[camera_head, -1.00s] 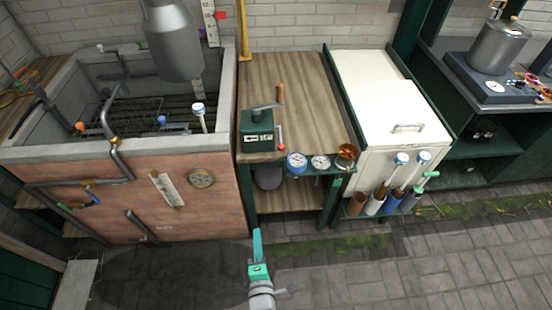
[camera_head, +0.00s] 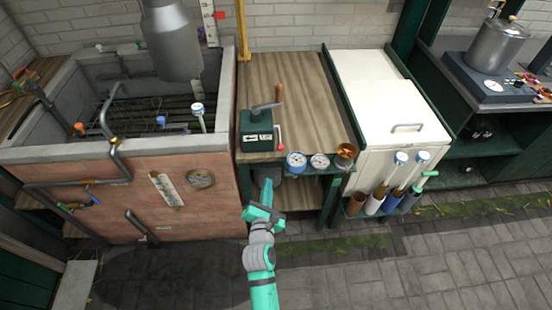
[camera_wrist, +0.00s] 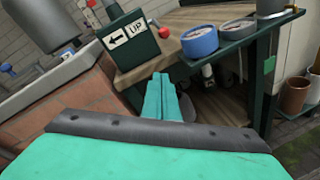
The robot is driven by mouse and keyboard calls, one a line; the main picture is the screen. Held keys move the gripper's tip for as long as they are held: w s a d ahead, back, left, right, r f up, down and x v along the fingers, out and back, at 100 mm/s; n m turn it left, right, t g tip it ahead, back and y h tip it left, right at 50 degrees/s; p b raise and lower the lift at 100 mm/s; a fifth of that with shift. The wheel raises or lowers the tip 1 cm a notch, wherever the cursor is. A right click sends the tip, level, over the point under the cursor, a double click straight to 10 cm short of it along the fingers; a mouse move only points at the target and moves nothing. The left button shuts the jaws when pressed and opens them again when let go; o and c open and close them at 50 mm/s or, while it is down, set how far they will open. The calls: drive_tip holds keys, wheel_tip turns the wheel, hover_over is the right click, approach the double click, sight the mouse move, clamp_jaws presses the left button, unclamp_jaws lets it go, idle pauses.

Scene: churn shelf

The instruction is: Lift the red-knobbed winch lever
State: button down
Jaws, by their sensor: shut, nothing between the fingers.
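The winch is a dark green box (camera_head: 257,131) on the front left of the wooden bench. In the wrist view the box (camera_wrist: 128,43) bears a white arrow label and an "UP" label. A lever with a red knob (camera_head: 282,146) sits at the box's right side; the red knob also shows in the wrist view (camera_wrist: 164,32). My gripper (camera_head: 267,186) is shut and empty in front of the bench, below the lever and apart from it. Its teal fingers (camera_wrist: 161,98) lie together in the wrist view, pointing toward the area below the box.
Gauges (camera_head: 297,161) and a copper cup (camera_head: 346,154) sit on a ledge along the bench's front, right of the lever. A brick vat (camera_head: 130,210) stands at left, a white chest (camera_head: 390,110) at right. The paved floor in front is open.

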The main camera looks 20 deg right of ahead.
drive_tip(key=shift+w, duration=0.15)
drive_tip(key=x, duration=0.9)
drive_tip(key=shift+w+d+r, duration=0.1)
drive_tip(key=d+r, duration=0.1)
drive_tip(key=w+d+r, duration=0.1)
drive_tip(key=shift+d+r, duration=0.35)
drive_tip(key=shift+r, duration=0.05)
drive_tip(key=shift+w, duration=0.25)
